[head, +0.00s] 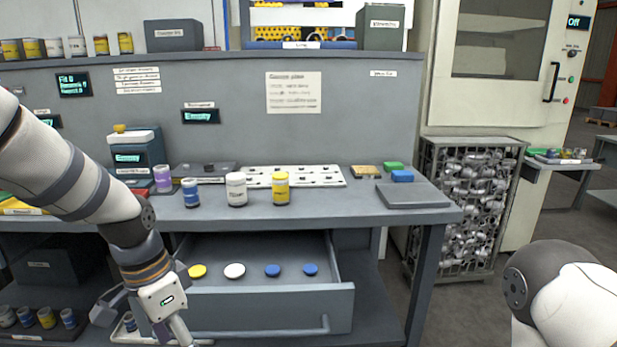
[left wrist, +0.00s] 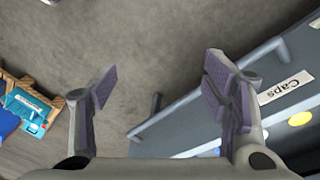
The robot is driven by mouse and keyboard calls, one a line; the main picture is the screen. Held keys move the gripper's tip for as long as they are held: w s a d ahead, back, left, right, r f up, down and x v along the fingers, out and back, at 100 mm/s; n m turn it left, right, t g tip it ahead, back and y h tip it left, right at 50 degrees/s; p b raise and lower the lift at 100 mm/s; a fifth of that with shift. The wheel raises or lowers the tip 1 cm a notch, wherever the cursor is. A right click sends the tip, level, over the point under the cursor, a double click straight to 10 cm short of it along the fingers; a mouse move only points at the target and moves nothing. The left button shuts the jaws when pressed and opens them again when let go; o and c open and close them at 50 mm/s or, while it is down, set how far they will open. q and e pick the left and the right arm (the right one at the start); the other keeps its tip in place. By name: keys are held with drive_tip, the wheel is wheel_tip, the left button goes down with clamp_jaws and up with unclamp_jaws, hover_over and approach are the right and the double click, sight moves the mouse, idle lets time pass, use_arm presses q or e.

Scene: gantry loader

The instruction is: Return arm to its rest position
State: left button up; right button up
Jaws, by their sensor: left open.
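My left arm comes in from the left in the head view. Its gripper (head: 142,322) hangs low in front of the bench, at the left end of the open drawer (head: 262,310). The left wrist view shows the left gripper (left wrist: 160,88) with its two purple-grey pads wide apart. Nothing is between them, only grey floor (left wrist: 165,45) beyond.
The drawer holds a yellow cap (head: 197,271), a white cap (head: 235,270) and two blue caps (head: 273,270). Several jars, including a white jar (head: 236,189), stand on the bench (head: 350,207). A wire cage (head: 467,205) of metal parts stands right. Floor between cage and bench looks clear.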

use_arm(q)
drive_tip(key=s+f+n, duration=0.5)
drive_tip(key=s+f, duration=1.1)
drive_tip(key=f, duration=0.1)
drive_tip(key=s+a+f+n, duration=0.1)
drive_tip(key=s+f+n, duration=0.1)
drive_tip(key=s, duration=0.6)
drive_tip(key=s+a+f+n+g+y, duration=0.1)
drive_tip(key=s+n, duration=0.1)
drive_tip(key=s, duration=0.7)
drive_tip(key=shift+f+y, duration=0.3)
drive_tip(key=shift+f, duration=0.1)
use_arm(e)
drive_tip(key=shift+s, duration=0.35)
use_arm(q)
drive_tip(key=shift+a, duration=0.1)
drive_tip(key=shift+c, duration=0.4)
